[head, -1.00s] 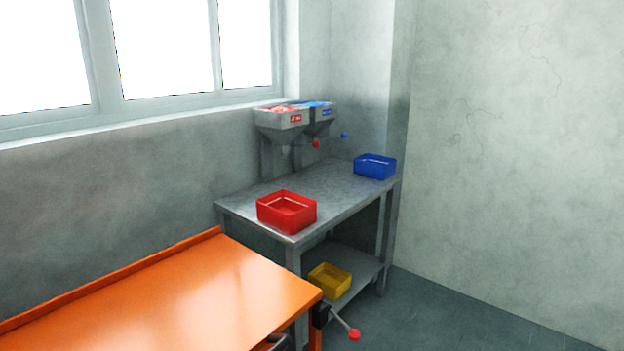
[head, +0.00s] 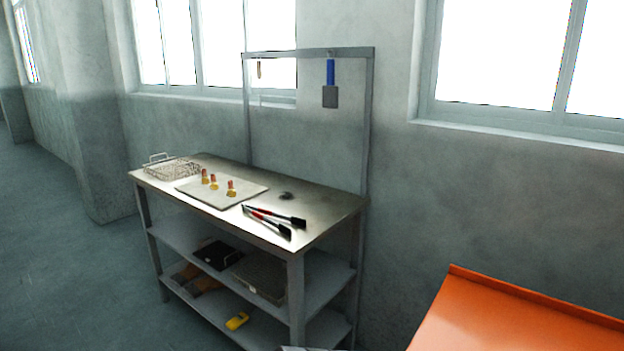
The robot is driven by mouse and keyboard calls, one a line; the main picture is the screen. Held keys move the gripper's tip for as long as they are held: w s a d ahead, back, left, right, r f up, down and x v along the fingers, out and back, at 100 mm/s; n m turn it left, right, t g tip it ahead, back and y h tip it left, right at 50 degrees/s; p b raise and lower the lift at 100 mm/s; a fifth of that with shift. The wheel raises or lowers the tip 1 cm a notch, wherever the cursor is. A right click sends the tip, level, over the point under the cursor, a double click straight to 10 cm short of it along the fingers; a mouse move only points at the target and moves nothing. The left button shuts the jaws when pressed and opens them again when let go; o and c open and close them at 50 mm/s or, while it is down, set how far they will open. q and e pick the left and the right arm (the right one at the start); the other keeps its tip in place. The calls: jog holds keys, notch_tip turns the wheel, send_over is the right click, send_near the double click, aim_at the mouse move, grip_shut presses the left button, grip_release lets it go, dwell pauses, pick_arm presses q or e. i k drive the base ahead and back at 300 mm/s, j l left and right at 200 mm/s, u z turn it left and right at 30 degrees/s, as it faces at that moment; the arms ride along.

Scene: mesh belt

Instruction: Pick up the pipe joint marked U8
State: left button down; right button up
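One is at the left (head: 205,177), one in the middle (head: 214,183) and one at the right (head: 231,190). They are too small here for any marking such as U8 to be read. Neither of my grippers shows in the head view.
A wire basket (head: 172,168) sits at the bench's left end. Red-handled tongs (head: 272,217) lie near its front right. A blue-handled tool (head: 330,85) hangs from the frame above. Lower shelves hold dark trays and a yellow item (head: 237,321). An orange surface (head: 510,315) is at right.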

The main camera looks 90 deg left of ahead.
aim_at(213, 185)
jog(key=u, duration=3.4)
jog(key=i+j+z, duration=0.2)
jog(key=i+j, duration=0.15)
jog(key=i, duration=0.25)
jog(key=i+j+z, duration=0.25)
jog(key=i+j, duration=0.25)
jog(key=i, duration=0.1)
